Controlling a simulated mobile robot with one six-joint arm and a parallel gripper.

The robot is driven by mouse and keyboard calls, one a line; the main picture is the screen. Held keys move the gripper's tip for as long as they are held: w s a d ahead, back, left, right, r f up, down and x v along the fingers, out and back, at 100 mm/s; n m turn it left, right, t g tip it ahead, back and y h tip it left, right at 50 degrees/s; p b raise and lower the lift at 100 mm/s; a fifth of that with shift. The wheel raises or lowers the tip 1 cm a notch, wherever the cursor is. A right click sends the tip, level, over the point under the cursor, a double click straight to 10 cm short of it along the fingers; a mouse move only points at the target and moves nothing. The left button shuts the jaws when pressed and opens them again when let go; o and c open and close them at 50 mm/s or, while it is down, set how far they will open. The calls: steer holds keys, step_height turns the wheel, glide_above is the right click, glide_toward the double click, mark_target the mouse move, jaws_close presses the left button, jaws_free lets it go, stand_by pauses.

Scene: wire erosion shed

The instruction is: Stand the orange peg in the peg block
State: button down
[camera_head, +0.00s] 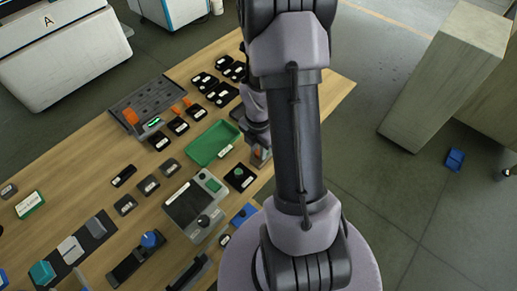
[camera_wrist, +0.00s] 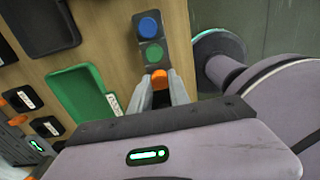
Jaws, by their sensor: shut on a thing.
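My gripper (camera_wrist: 160,92) is shut on the orange peg (camera_wrist: 160,77), whose round end shows between the fingertips in the wrist view. The grey peg block (camera_wrist: 139,22) lies just beyond the fingertips, with a round blue peg top (camera_wrist: 148,27) and a round green peg top (camera_wrist: 154,53) in a row. The orange peg is in line with these two, at the near end of the block. Whether it is seated or held just above is hidden by the fingers. In the head view, my gripper (camera_head: 259,150) is low over the table's right side, largely hidden by my arm.
A green tray (camera_wrist: 80,90) lies left of the gripper, with a black tray (camera_wrist: 45,25) beyond it. In the head view, the wooden table (camera_head: 95,150) carries several black labelled holders, a grey control box (camera_head: 195,208) and a dark grey rack (camera_head: 155,97).

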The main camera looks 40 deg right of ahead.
steer(key=shift+f+b, duration=0.6)
steer(key=shift+f, duration=0.2)
steer(key=c, duration=1.1)
jaws_free()
steer(key=shift+c, duration=0.2)
step_height(320, 180, up, 7)
steer(key=p, duration=0.6)
